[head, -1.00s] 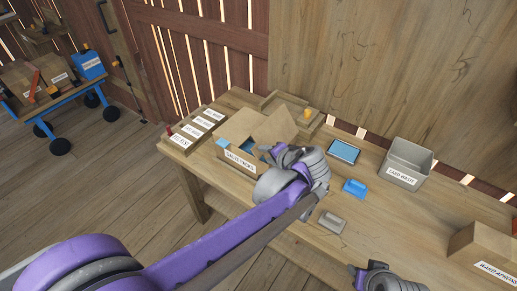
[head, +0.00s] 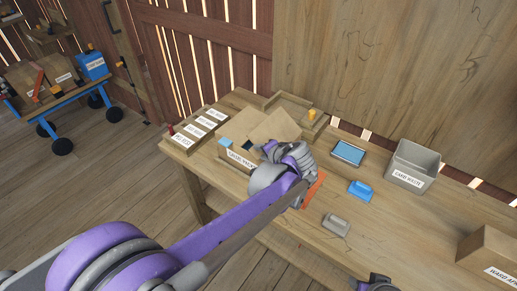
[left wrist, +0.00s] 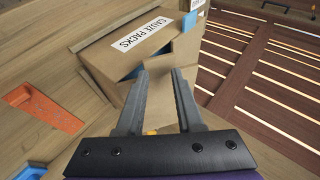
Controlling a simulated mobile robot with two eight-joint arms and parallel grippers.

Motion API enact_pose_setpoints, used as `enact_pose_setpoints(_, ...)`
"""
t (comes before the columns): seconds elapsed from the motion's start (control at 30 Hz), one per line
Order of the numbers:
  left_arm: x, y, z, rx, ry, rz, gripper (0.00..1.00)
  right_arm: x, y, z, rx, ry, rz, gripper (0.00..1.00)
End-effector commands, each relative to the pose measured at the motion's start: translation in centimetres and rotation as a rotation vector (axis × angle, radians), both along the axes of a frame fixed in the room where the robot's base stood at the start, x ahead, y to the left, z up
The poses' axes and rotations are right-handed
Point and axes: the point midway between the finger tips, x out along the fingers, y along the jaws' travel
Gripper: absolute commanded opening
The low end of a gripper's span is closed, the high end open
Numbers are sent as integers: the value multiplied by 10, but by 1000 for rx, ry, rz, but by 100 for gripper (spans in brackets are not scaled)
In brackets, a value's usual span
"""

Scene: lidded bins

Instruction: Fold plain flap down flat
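The cardboard box labelled GAUZE PACKS (head: 238,158) stands at the left part of the table. Its brown flaps (head: 274,126) show at its top; I cannot tell which is the plain one. A blue patch shows at its left corner. My left gripper (head: 262,150) is at the box's right side, and its wrist hides part of the box. In the left wrist view the fingers (left wrist: 158,75) are apart, with brown cardboard (left wrist: 152,95) showing between them; contact is unclear. The box label (left wrist: 140,33) lies beyond them. My right gripper (head: 376,284) barely shows at the bottom edge.
An orange item (head: 314,188) lies right of my left wrist. A blue-screened tablet (head: 348,152), a blue item (head: 361,190), a grey item (head: 336,224) and a grey bin (head: 412,167) stand to the right. Labelled blocks (head: 198,130) are at the left; a wooden tray (head: 285,105) is behind.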

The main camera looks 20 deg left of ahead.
Motion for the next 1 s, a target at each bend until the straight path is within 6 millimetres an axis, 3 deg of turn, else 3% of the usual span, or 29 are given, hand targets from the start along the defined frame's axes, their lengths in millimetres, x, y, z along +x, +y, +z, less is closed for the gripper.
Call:
enact_pose_setpoints(0.03, 0, 0, 0, 0, 0, 0, 24, 0, 0, 0, 0, 0, 0, 45)
enact_pose_setpoints(0.17, 0, 0, 0, 0, 0, 0, 1, 0, 0, 0, 0, 0, 0, 45)
enact_pose_setpoints(0.2, 0, 0, 0, 0, 0, 0, 0, 0, 0, 0, 0, 0, 0, 45)
enact_pose_setpoints(1.0, 4, 11, -5, -159, 61, 1, 0, 3, 0, 10, 0, -6, 0, 45)
